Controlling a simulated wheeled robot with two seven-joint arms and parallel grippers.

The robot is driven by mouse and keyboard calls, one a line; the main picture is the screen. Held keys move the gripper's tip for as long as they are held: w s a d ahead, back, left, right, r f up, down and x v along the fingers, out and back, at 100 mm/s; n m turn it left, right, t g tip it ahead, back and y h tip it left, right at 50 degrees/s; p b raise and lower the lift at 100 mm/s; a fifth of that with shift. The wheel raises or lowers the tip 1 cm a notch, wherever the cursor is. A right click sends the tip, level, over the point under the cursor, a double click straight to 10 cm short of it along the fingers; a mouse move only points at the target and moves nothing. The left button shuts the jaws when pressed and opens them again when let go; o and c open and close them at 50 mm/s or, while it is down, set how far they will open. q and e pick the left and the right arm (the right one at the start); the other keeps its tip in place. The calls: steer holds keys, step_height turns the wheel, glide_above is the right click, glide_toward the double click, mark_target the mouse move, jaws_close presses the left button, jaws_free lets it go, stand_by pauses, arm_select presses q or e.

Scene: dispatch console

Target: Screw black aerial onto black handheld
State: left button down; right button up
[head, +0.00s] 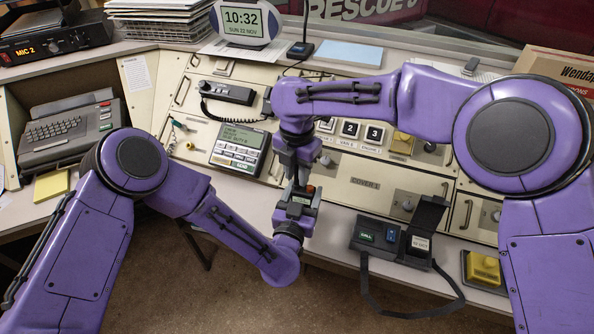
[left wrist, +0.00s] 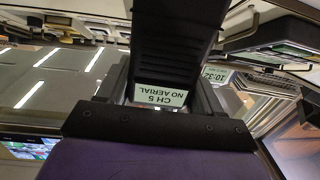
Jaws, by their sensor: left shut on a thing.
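The black handheld (head: 299,208) is gripped by my left gripper (head: 297,218), in front of the console. It also shows in the left wrist view (left wrist: 172,45), where its small screen reads "CH 5 NO AERIAL" upside down. A small orange-red spot shows at its top. My right gripper (head: 301,172) points down just above the handheld's top, very close to it. Whether its fingers are open or shut is too small to tell. I cannot make out the black aerial; it may be hidden between the right gripper's fingers.
The console panel (head: 345,178) stands close behind both grippers. A black box with lit buttons and a strap (head: 390,238) sits on the ledge to the right. A typewriter-like keyboard unit (head: 68,130) stands far left.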

jaws_close()
steer(key=m, duration=1.3)
steer(key=shift+o, duration=1.6)
jaws_free()
steer(key=shift+r, duration=2.25)
